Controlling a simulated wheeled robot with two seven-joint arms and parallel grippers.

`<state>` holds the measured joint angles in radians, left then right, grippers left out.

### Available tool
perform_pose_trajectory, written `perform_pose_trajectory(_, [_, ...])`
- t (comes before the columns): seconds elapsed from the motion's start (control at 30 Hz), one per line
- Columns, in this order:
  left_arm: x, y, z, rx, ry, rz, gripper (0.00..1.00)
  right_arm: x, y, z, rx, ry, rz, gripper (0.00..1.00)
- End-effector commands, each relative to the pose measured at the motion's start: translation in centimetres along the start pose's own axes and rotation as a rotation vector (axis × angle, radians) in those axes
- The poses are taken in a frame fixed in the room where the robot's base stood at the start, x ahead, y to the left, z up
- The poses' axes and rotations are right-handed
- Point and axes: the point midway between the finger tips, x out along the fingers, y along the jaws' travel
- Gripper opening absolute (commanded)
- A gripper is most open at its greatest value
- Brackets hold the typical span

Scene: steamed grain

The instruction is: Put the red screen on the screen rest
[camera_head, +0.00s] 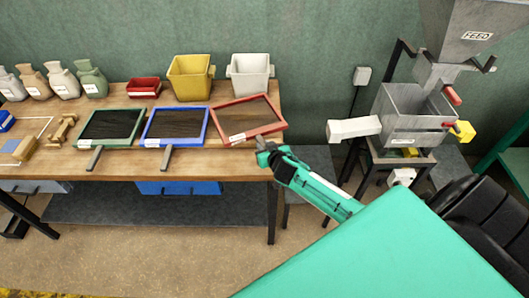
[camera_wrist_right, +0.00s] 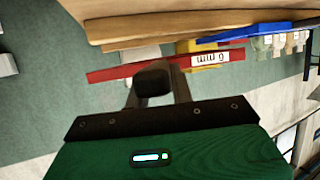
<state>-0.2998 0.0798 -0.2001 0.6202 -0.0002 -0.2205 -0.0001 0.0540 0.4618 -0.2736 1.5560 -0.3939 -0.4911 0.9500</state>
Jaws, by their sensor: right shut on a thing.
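The red screen (camera_head: 278,121) has a red frame around dark mesh and a white label. It is tilted at the right end of the workbench, apparently raised from the top. My right gripper (camera_head: 264,150) is at its near edge, shut on what looks like its dark handle, mostly hidden by the jaws. In the right wrist view the red screen (camera_wrist_right: 110,73) shows edge-on with a "6 mm" label, and a dark block sits between the jaws of the right gripper (camera_wrist_right: 155,88). I cannot tell which thing is the screen rest. My left gripper is out of view.
The workbench (camera_head: 225,161) also holds a blue screen (camera_head: 147,143) close by on the left, a green screen (camera_head: 79,143), a red tray (camera_head: 144,88), yellow bin (camera_head: 190,78), white bin (camera_head: 250,75) and several sacks. A feed machine (camera_head: 412,112) stands to the right.

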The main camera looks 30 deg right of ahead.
Motion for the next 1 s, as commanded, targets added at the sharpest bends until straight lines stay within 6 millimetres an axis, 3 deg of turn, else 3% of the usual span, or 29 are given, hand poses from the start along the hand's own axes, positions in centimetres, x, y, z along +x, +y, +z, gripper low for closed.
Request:
perform_pose_trajectory(0.3, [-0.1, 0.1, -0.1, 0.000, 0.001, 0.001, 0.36, 1.4, 0.0, 3.2, -0.001, 0.001, 0.001, 0.00])
perform_pose_trajectory(0.7, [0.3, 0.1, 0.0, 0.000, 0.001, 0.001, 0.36, 1.6, 0.0, 3.8, 0.000, 0.002, -0.001, 0.00])
perform_pose_trajectory(0.73, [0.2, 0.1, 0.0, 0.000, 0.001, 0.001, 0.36, 1.6, 0.0, 3.8, -0.001, -0.001, 0.000, 0.29])
perform_pose_trajectory(0.8, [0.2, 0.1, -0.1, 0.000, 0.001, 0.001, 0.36, 1.6, 0.0, 3.8, -0.001, -0.001, 0.000, 0.43])
perform_pose_trajectory(1.0, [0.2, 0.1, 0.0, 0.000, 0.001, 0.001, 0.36, 1.6, 0.0, 3.8, -0.001, -0.001, 0.000, 0.45])
